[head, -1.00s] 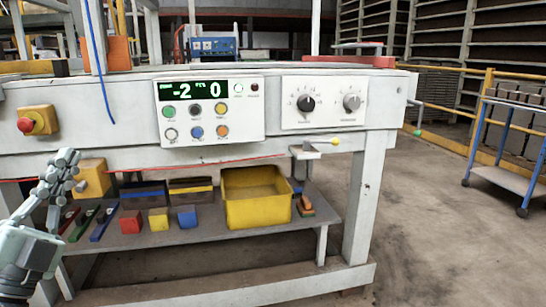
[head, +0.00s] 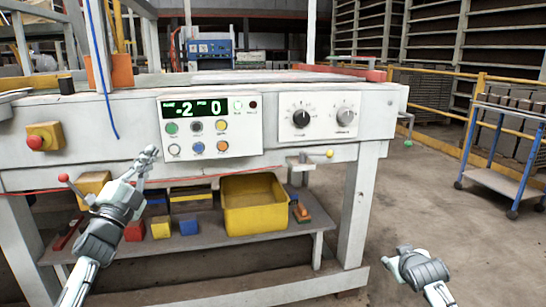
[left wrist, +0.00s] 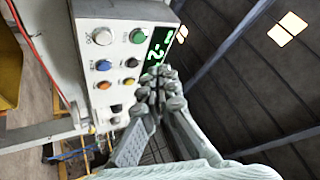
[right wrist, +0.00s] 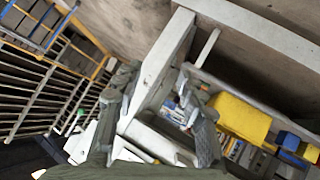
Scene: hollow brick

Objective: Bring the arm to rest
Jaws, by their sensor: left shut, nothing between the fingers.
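My left gripper (head: 151,153) is in front of the bench, just left of and below the control panel (head: 211,126). Its fingers are shut and empty; in the left wrist view the fingertips (left wrist: 160,84) meet beside the green display (left wrist: 158,48). I cannot tell whether they touch the panel. My right gripper (head: 405,258) is low at the right, in front of the bench leg and over open floor. In the right wrist view its fingers (right wrist: 158,80) stand apart with nothing held between them.
A yellow bin (head: 262,220) and coloured blocks (head: 160,227) sit on the lower shelf. A red stop button (head: 36,142) and a red-knobbed lever (head: 64,178) are at the left. A blue cart (head: 505,150) stands at the right. The floor between is clear.

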